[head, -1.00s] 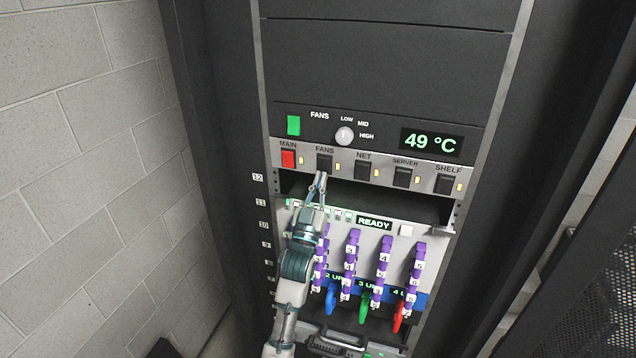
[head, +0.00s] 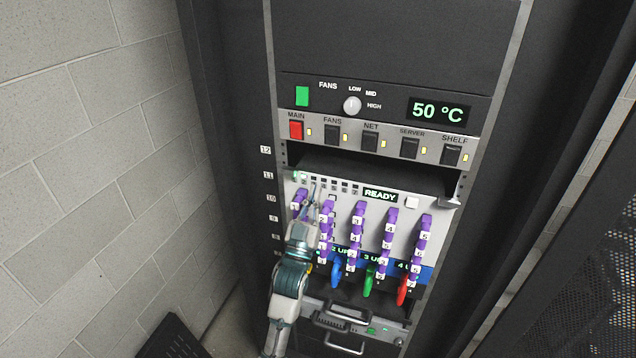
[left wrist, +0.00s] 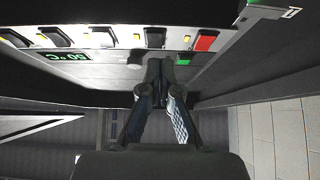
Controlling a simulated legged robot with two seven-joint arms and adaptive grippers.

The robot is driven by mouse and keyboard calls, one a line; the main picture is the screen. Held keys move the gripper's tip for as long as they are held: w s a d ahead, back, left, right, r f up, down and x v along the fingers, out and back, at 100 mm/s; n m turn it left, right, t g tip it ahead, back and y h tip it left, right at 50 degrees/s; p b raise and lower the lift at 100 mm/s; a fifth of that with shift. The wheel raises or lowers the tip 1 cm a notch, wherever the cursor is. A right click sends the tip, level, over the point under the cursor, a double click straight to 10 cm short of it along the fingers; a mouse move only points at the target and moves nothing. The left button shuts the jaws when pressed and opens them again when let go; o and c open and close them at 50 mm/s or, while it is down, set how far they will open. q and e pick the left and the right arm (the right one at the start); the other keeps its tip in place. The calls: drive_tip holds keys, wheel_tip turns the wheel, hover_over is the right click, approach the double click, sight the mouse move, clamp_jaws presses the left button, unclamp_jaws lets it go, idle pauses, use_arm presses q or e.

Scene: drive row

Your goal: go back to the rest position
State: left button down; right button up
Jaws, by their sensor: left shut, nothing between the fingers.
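My left gripper (head: 310,198) is in front of the upper left of the drive panel (head: 402,226) in the head view, with its arm reaching up from below. Its fingers are shut and empty. In the left wrist view the shut fingers (left wrist: 158,78) point toward the switch strip, which appears upside down there. The arm hides part of the left drive columns. My right gripper is not in view.
The switch strip (head: 390,144) has a red MAIN switch (head: 296,130) and several black switches. Above it are a green switch (head: 302,96), a fan knob (head: 352,105) and a display (head: 438,111) reading 50 °C. A block wall (head: 90,150) stands at left.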

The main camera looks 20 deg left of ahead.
use_arm(q)
drive_tip(key=shift+s+d+f, duration=0.2)
drive_tip(key=shift+s+f, duration=0.4)
drive_tip(key=shift+f, duration=0.15)
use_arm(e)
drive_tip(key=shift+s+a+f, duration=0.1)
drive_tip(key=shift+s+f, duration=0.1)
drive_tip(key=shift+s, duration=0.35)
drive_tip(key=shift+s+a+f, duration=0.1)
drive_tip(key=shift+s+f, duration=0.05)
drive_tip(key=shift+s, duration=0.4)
use_arm(q)
drive_tip(key=shift+s+a, duration=0.1)
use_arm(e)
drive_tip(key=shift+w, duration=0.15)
